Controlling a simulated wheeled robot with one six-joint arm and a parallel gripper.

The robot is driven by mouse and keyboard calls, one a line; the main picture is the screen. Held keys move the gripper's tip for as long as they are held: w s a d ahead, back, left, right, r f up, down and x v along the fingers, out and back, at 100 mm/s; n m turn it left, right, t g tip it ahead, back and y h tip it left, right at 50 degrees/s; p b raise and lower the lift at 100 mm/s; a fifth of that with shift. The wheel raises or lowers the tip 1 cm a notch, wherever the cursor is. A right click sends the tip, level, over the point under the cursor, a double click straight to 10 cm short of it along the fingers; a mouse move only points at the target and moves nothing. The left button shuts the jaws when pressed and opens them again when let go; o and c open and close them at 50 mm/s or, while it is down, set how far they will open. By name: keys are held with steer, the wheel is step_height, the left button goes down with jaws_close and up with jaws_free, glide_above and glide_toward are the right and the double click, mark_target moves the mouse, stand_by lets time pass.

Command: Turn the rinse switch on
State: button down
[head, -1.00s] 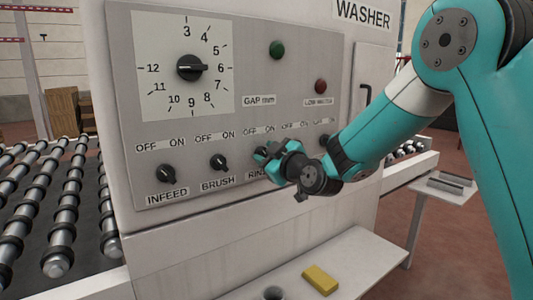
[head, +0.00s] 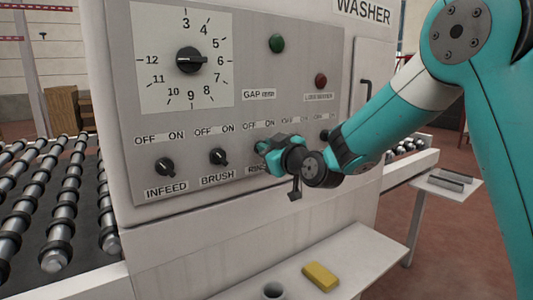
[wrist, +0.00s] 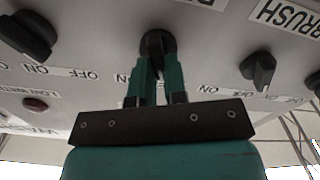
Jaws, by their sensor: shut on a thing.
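The rinse switch (wrist: 157,42) is a round black knob on the grey washer panel, third in the bottom row, right of the brush switch (head: 218,157). In the head view my gripper (head: 262,149) covers the rinse switch and part of its label (head: 256,170). In the wrist view, which is upside down, my gripper's two teal fingers (wrist: 159,75) are shut on the knob from both sides. The direction of its pointer is hidden between the fingers.
The infeed switch (head: 165,167) is at far left. Another black switch (wrist: 28,36) sits close on the rinse switch's other side. A large dial (head: 190,60), green button (head: 277,43) and red button (head: 321,81) are above. A yellow block (head: 321,277) lies on the shelf below.

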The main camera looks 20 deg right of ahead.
steer(key=m+b, duration=0.1)
steer(key=m, duration=0.6)
steer(key=m+b, duration=0.1)
steer(key=m, duration=0.3)
steer(key=shift+w+d+f+b, duration=0.1)
steer(key=shift+d+f+b, duration=0.05)
steer(key=shift+d+b, duration=0.2)
stand_by(0.4)
steer(key=c, duration=1.2)
jaws_free()
steer(key=shift+o, duration=0.2)
steer(key=b+v, duration=0.4)
steer(key=v, duration=1.3)
steer(key=shift+s+b, duration=0.2)
steer(key=shift+b, duration=0.15)
